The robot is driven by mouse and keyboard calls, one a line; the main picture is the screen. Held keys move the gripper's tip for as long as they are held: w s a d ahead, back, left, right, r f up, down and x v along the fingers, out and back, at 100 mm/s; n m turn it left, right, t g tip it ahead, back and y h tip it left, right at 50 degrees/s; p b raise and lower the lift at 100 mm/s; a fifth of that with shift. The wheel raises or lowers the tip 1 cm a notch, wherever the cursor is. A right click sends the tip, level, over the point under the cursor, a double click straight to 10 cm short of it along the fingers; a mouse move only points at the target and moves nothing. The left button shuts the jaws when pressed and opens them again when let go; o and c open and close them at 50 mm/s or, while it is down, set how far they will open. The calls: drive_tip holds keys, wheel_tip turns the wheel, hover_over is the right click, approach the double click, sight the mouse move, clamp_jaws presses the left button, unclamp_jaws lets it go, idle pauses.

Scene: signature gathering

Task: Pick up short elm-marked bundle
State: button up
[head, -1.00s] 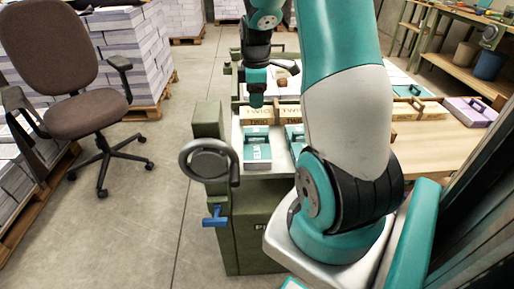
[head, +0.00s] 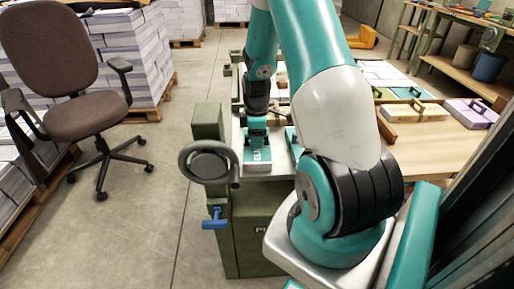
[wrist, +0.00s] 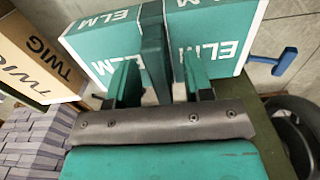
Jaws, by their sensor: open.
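A teal bundle marked ELM (head: 256,160) lies on the near left end of the green press's bed. In the wrist view its white-lettered ELM surface (wrist: 215,45) shows on both sides of a dark upright handle (wrist: 154,55). My gripper (wrist: 160,82) is open over the bundle, pointing down at it. Its two fingers stand apart, one to each side of the handle. I cannot tell whether they touch it. In the head view my gripper (head: 256,132) hides the bundle's far part. A second teal item (head: 291,140) beside it is mostly hidden by my arm.
A tan bundle marked TWIG (wrist: 40,60) is close at left in the wrist view. The press handwheel (head: 207,162) and blue lever (head: 214,220) are at the near left. Green (head: 411,93) and lilac (head: 468,113) bundles lie farther right. An office chair (head: 80,115) stands left.

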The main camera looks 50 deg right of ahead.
drive_tip(key=shift+c, duration=0.5)
clamp_jaws()
